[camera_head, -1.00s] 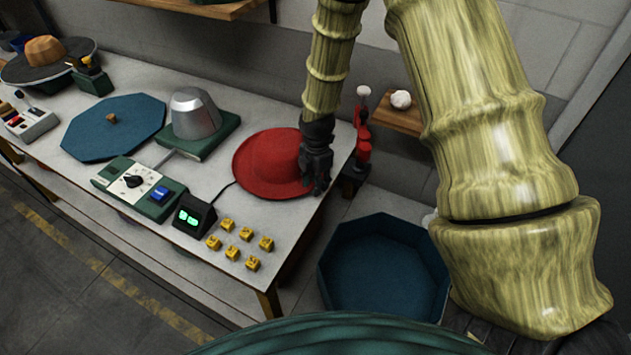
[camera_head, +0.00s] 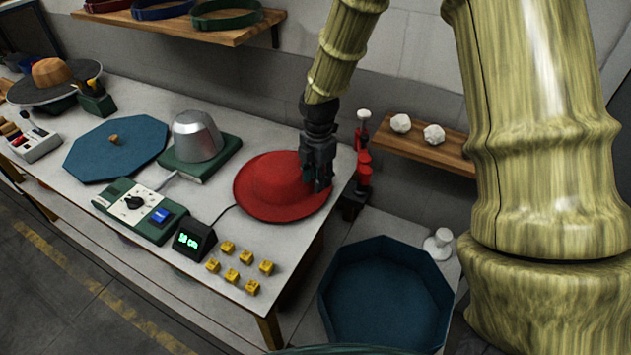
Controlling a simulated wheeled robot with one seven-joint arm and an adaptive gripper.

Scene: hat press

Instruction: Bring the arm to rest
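My gripper (camera_head: 318,182) is black and hangs pointing down at the end of my yellow-green arm (camera_head: 345,45). It is over the right side of a red hat (camera_head: 265,185) that lies on the white table (camera_head: 285,240). The fingertips overlap the hat's brim in the picture. I cannot tell whether they touch it or whether the fingers are open or shut.
Around the hat stand a silver dome (camera_head: 197,136) on a green base, a control box (camera_head: 140,211), a small display (camera_head: 194,240) and several yellow blocks (camera_head: 231,275). A red stand (camera_head: 363,165) is close right. A blue octagonal bin (camera_head: 388,300) lies below.

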